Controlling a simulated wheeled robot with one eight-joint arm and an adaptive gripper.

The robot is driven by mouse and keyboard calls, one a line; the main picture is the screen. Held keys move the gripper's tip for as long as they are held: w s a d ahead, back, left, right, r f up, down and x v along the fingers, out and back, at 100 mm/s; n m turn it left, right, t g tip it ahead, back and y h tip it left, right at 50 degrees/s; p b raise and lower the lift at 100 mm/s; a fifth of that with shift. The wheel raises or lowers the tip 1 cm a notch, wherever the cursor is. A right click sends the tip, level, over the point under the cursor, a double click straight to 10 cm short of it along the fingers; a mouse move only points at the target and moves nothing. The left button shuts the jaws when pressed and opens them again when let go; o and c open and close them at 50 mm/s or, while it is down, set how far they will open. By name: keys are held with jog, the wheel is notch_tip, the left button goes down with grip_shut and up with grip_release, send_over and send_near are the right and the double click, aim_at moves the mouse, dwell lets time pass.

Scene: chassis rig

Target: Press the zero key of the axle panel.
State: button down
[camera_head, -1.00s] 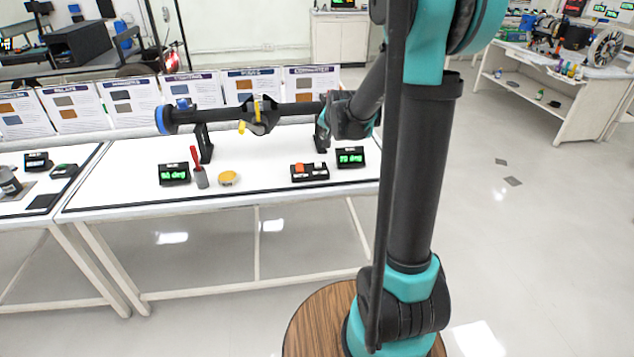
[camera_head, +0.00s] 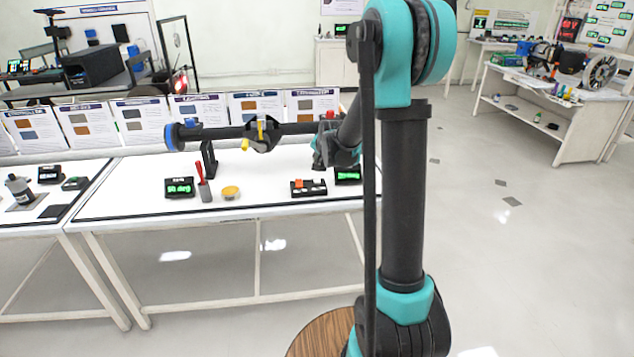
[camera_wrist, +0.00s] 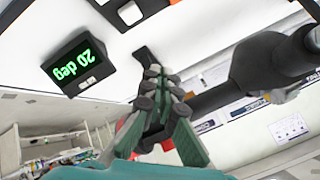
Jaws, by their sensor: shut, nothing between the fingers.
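The axle (camera_head: 215,132) is a dark bar with a blue end and a yellow clamp-like part, held above the white table on black stands. Below it are a left black display box (camera_head: 179,188) with green digits, a low black key box (camera_head: 308,190) with an orange key and pale keys, and a right green-digit display box (camera_head: 347,175). In the wrist view a display box (camera_wrist: 80,62) shows green degrees and two white keys. My gripper (camera_head: 319,166) is shut and empty, low near the right stand, behind the key box; its tips also show in the wrist view (camera_wrist: 153,72). Key labels are unreadable.
A red-handled tool (camera_head: 203,182) and a yellow disc (camera_head: 230,192) are on the table (camera_head: 270,212) between the left display and key box. Several printed cards (camera_head: 140,120) stand along the back. The floor right of my arm is clear.

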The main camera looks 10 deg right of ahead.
aim_at(318, 181)
jog(key=shift+f, duration=3.35)
jog(key=shift+f, duration=0.1)
jog(key=shift+f, duration=0.3)
jog(key=shift+f, duration=0.45)
jog(key=shift+r, duration=0.85)
jog(key=shift+r, duration=2.55)
